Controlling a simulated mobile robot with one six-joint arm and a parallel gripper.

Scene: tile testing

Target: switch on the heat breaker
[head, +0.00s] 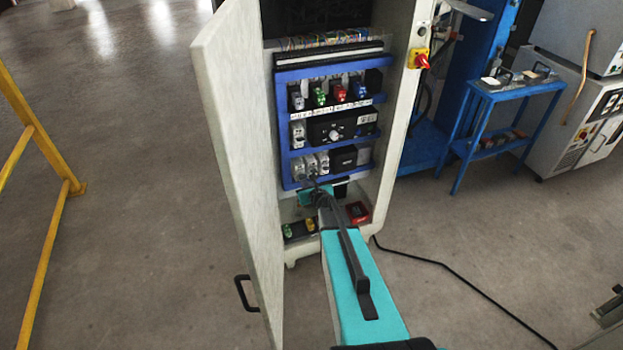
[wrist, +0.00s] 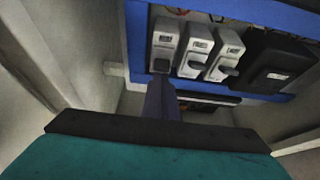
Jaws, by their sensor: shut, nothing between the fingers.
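The electrical cabinet (head: 392,140) stands open, with breakers on a blue panel (head: 283,130). In the bottom row are three white breakers with dark levers: left (wrist: 165,42), middle (wrist: 196,50) and right (wrist: 227,55). The same row shows in the head view (head: 310,165). No label is readable, so I cannot tell which one is heat. My gripper (wrist: 160,88) is shut and empty. Its fingertips are just below the left breaker's lever (wrist: 161,66); I cannot tell whether they touch it. In the head view, my gripper (head: 313,185) is at the panel's lower edge.
The open cabinet door (head: 235,140) stands close on the left of my arm. A black box (wrist: 275,65) is right of the breakers. A red-and-yellow switch (head: 419,59) is on the cabinet's right edge. A black cable (head: 450,270) lies on the floor at right.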

